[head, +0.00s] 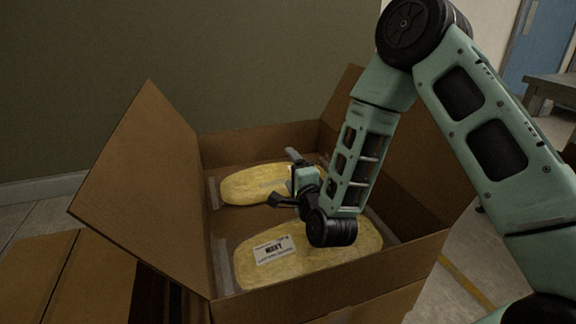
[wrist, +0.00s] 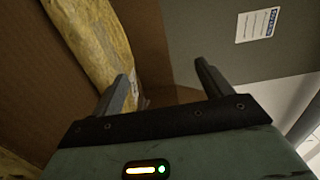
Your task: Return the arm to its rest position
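My gripper (wrist: 163,92) is open in the wrist view, its two dark fingers spread with nothing between them. In the head view my arm reaches down into an open cardboard box (head: 150,190), and the gripper end is partly hidden by my wrist. Two yellow wrapped packs lie in the box. The far pack (head: 240,186) is behind my gripper, and the near pack (head: 350,240) with a white label is below and in front of my wrist. A yellow pack (wrist: 90,35) also shows beside the left finger in the wrist view. I cannot tell whether the gripper touches it.
The box flaps stand open, with a tall one at the left and others behind and right of my arm. More cardboard (head: 70,280) is at the lower left. A grey-green wall (head: 240,60) is behind. A table (head: 552,88) and blue door (head: 542,45) are at the far right.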

